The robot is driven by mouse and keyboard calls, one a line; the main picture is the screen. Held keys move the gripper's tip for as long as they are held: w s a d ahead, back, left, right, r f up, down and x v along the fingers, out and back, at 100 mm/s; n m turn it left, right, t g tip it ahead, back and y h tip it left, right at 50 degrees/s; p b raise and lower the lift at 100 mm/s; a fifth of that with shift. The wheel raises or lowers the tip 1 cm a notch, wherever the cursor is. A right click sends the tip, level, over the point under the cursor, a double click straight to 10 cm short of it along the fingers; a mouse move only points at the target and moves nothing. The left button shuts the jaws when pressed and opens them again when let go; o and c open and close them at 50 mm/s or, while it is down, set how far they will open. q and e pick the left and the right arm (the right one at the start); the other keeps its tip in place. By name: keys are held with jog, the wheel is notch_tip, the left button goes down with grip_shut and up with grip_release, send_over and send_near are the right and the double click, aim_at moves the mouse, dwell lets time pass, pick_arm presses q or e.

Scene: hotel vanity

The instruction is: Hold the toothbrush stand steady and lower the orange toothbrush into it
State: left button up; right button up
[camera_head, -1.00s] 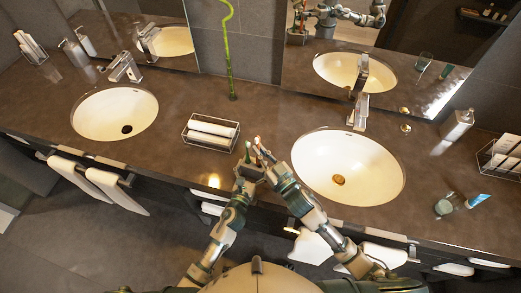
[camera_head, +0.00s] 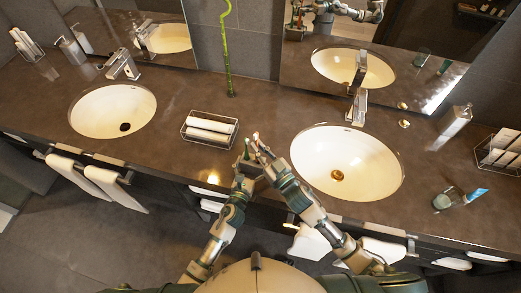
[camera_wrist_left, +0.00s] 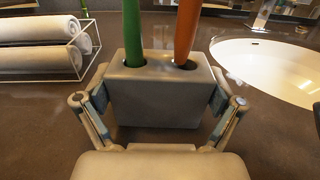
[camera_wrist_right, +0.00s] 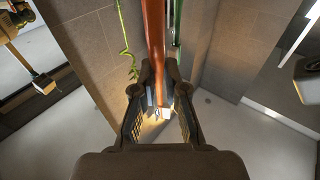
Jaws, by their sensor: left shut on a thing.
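The grey toothbrush stand (camera_wrist_left: 155,97) is a block with two holes, upright in the left wrist view. My left gripper (camera_head: 247,170) is shut on its two sides. A green toothbrush (camera_wrist_left: 133,30) stands in its left hole. The orange toothbrush (camera_wrist_left: 187,32) has its lower end at the right hole; how deep it sits is unclear. In the right wrist view the orange toothbrush (camera_wrist_right: 154,35) runs between the fingertips of my right gripper (camera_wrist_right: 158,75), its head inside the jaws. Whether the fingers press on it is unclear. The green toothbrush (camera_wrist_right: 177,20) is just beside them.
A wire basket of rolled towels (camera_head: 209,130) is behind and left of the stand. A white sink (camera_head: 347,165) lies close to the right, with a faucet (camera_head: 360,105) behind it. A glass (camera_head: 441,202) stands far right. The dark counter (camera_head: 180,165) is clear on the left.

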jog(key=v, duration=1.2)
jog(key=shift+o, duration=0.2)
